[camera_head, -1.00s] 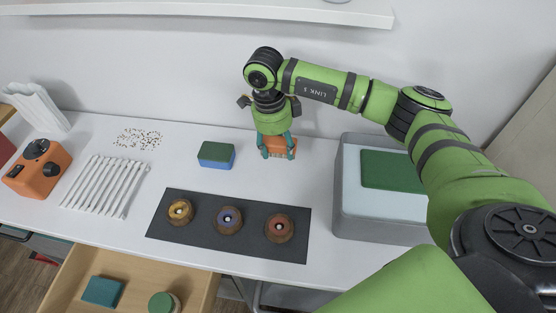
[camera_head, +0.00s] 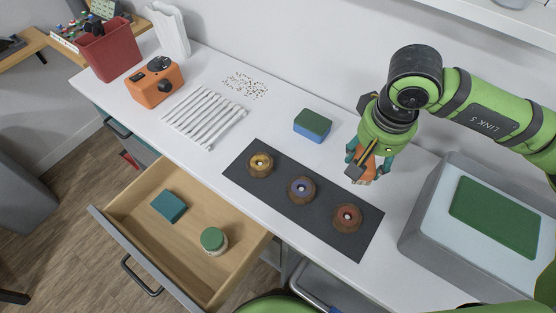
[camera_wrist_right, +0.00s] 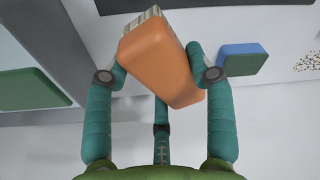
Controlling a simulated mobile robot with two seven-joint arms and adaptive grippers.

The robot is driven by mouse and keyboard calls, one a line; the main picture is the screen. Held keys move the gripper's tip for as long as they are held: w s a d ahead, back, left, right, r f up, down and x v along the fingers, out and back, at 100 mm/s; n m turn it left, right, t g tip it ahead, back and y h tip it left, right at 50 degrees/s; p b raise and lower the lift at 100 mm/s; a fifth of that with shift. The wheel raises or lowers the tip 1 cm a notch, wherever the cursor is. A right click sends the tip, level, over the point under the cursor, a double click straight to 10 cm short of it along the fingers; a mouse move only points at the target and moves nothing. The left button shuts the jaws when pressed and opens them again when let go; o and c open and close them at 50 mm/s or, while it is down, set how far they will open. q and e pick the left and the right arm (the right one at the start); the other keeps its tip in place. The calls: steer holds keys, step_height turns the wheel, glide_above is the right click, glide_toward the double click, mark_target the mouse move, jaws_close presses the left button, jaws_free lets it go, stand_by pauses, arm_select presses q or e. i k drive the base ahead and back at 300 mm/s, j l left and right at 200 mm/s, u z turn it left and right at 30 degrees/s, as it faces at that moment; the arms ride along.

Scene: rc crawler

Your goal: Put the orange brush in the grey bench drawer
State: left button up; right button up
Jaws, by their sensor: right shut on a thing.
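The orange brush (camera_wrist_right: 158,62) is between the teal fingers of my right gripper (camera_wrist_right: 160,75), which is shut on it. Its pale bristles show at the top edge in the right wrist view. In the head view the brush (camera_head: 368,165) is partly hidden by my right gripper (camera_head: 366,160), above the bench behind the dark mat. The grey-fronted bench drawer (camera_head: 200,205) is pulled open at the lower left, with a wooden inside. It holds a teal block (camera_head: 169,206) and a green-lidded round jar (camera_head: 213,240). My left gripper is not in view.
Three round wheels sit on the dark mat (camera_head: 325,218). A green and blue sponge (camera_head: 313,125) lies behind it. A grey case (camera_head: 425,232) stands at right. White sticks (camera_head: 205,118), an orange box (camera_head: 155,82) and a red bin (camera_head: 108,50) are at left.

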mark_target(178, 246)
steer(key=k+j+u, duration=0.15)
steer(key=u, duration=0.2)
steer(key=k+j+u, duration=0.15)
steer(key=u, duration=0.25)
steer(key=k+j+u, duration=0.1)
steer(key=j+u, duration=0.25)
steer(key=i+l, duration=0.1)
steer(key=i, duration=0.3)
